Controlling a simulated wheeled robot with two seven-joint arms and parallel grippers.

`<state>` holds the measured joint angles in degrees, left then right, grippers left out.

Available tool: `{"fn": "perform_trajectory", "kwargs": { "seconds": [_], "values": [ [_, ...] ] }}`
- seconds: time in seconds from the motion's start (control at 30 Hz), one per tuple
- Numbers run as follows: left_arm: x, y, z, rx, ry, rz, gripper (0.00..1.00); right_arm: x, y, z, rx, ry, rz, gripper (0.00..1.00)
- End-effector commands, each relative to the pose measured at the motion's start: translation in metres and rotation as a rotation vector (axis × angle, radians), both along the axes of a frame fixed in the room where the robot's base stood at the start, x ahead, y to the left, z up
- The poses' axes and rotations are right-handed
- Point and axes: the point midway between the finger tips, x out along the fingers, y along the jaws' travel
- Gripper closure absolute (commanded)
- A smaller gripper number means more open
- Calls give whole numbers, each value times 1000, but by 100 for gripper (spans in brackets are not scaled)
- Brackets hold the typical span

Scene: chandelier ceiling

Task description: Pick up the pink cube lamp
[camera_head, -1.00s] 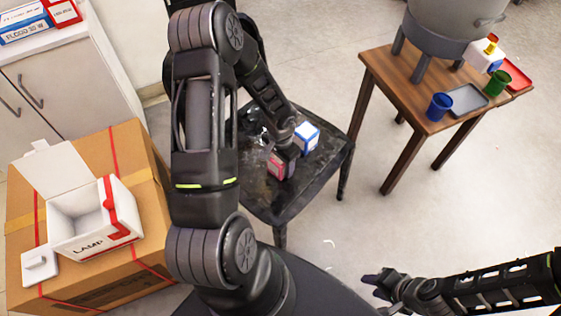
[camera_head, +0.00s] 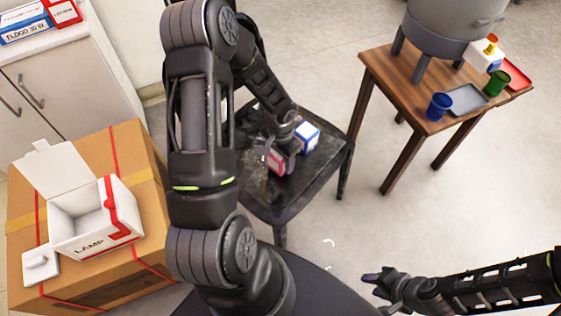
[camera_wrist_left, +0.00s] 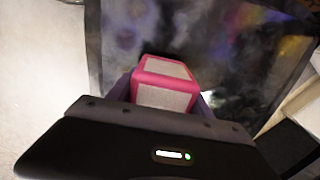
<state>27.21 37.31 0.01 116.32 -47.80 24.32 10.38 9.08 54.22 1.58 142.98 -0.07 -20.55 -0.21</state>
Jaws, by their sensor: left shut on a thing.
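The pink cube lamp (camera_head: 277,161), with pale faces and a pink frame, shows over the dark seat of the black chair (camera_head: 262,195). My left gripper (camera_head: 284,150) reaches down from above and is shut on it. In the left wrist view the lamp (camera_wrist_left: 165,85) sits between the fingers, which are mostly hidden behind the palm. I cannot tell whether the lamp touches the seat. My right gripper (camera_head: 384,286) is at the lower right over the floor, away from the chair; its finger opening is unclear.
A blue and white cube (camera_head: 307,137) is on the seat close beside my left gripper. An open white lamp box (camera_head: 95,218) stands on a cardboard carton (camera_head: 140,150) at left. A wooden table (camera_head: 400,88) with cups and trays stands at upper right. Floor between is clear.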

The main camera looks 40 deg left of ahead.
Motion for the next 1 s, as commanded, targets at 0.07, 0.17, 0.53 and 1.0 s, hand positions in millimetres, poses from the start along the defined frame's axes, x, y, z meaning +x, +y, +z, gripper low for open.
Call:
{"fn": "perform_trajectory", "kwargs": {
  "seconds": [0.07,0.17,0.53,1.0],
  "values": [
    [1,1,18,2,-4,1,93,0,0,5,0,0,0,64],
    [1,1,39,2,-5,1,93,0,0,9,0,0,0,64],
    [0,0,77,0,0,0,93,0,0,14,0,0,0,64],
    [0,0,77,0,0,0,93,0,0,14,0,0,0,64]
  ]
}}
